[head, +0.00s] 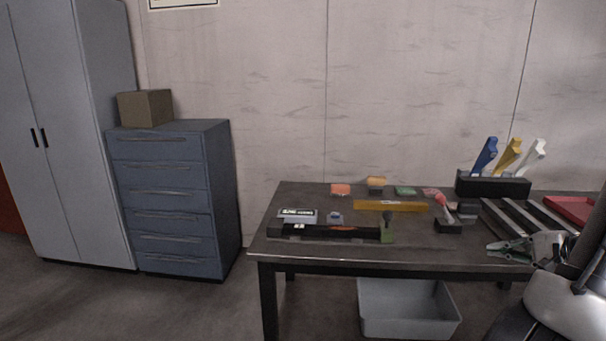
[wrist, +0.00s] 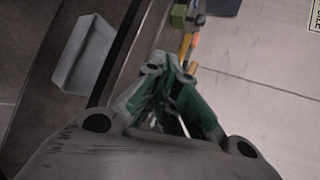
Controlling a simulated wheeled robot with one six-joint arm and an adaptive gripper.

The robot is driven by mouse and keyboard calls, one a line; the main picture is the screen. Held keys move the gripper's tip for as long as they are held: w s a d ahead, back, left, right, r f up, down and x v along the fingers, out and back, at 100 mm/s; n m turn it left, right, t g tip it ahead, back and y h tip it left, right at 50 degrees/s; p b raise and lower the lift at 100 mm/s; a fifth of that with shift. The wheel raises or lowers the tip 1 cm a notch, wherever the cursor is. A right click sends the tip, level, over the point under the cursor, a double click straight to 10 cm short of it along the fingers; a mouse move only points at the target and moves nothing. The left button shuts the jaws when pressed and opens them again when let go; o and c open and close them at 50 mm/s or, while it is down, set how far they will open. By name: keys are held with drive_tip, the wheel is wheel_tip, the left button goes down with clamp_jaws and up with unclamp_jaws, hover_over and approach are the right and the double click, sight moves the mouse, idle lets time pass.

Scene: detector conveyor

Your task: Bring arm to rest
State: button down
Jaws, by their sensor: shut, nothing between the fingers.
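My gripper (head: 511,250) is at the right of the head view, over the right front part of the dark table (head: 440,257). Its fingers point left and are shut with nothing between them. In the wrist view my gripper (wrist: 172,88) fills the middle, its green-padded fingers together. The table's edge and the floor lie to its left in that view. Part of my arm shows at the lower right of the head view.
On the table are a black conveyor-like bar (head: 325,232), a yellow strip (head: 391,206), small coloured blocks and a black rack (head: 492,186) with coloured handles. A red tray (head: 572,208) is at right. A grey bin (head: 405,310) sits under the table. Floor at left is clear.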

drive_tip(key=s+a+r+n+g+h, duration=0.1)
drive_tip(key=s+a+r+n+g, duration=0.45)
drive_tip(key=s+a+g, duration=0.65)
drive_tip(key=s+a+r+n+t+h, duration=0.1)
drive_tip(key=a+r+n+t+h, duration=0.4)
drive_tip(key=r+n, duration=0.4)
wheel_tip(320, 180, up, 2)
drive_tip(key=shift+s+a+r, duration=0.25)
drive_tip(key=shift+s+a, duration=0.15)
drive_tip(key=shift+a, duration=0.25)
